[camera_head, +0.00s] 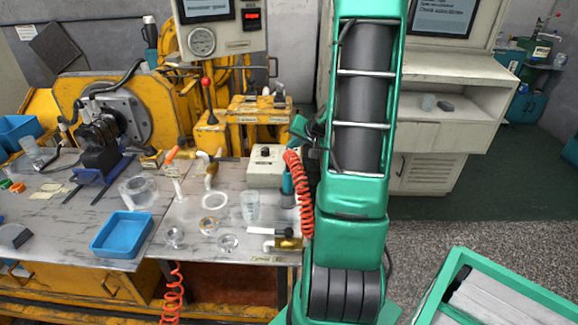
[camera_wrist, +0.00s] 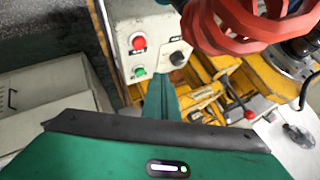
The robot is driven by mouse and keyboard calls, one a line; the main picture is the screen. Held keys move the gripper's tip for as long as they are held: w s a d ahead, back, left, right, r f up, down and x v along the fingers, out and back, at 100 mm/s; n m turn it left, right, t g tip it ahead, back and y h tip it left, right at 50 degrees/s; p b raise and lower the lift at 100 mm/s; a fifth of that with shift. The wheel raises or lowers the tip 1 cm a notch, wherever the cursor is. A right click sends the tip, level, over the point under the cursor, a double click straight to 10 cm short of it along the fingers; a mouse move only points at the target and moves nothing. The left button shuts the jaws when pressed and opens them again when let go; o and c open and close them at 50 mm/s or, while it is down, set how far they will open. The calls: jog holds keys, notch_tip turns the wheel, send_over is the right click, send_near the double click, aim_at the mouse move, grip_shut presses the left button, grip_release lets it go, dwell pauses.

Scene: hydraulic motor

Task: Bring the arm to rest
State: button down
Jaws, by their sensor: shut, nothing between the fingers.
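My arm (camera_head: 350,215), teal with dark ribbed sections, stands tall in the head view, right of the workbench. In the wrist view my gripper (camera_wrist: 161,85) shows as narrow teal fingers, closed together with nothing between them. They point toward a pale control box (camera_wrist: 148,40) with a red button, a green button and a black knob. I cannot tell whether they touch it. In the head view a small teal part shows left of the arm, and most of the gripper is hidden.
A red coiled hose (camera_head: 298,190) hangs close beside my arm and looms large in the wrist view (camera_wrist: 240,20). A white cabinet (camera_head: 440,135) stands behind.

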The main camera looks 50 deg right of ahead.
dwell(0.4)
jog(key=s+a+r+n+g+y, duration=0.15)
jog(key=a+r+n, duration=0.25)
jog(key=a, duration=0.9)
jog(key=a+r+n+g+y, duration=0.15)
jog(key=a+r+n, duration=0.25)
jog(key=a, duration=1)
jog(key=s+a+r+n+g, duration=0.2)
jog(key=s+a+r+n, duration=0.15)
jog(key=s+a, duration=0.5)
jog(key=s+d+f+m+g, duration=0.1)
jog(key=s+d+m+g, duration=0.1)
jog(key=s+d, duration=0.3)
jog(key=s+d+f+m+g, duration=0.1)
jog(key=s+d+m, duration=0.3)
jog(key=s, duration=0.7)
jog(key=shift+d+f+g+h, duration=0.3)
jog(key=shift+d+g, duration=0.3)
jog(key=shift+d, duration=0.4)
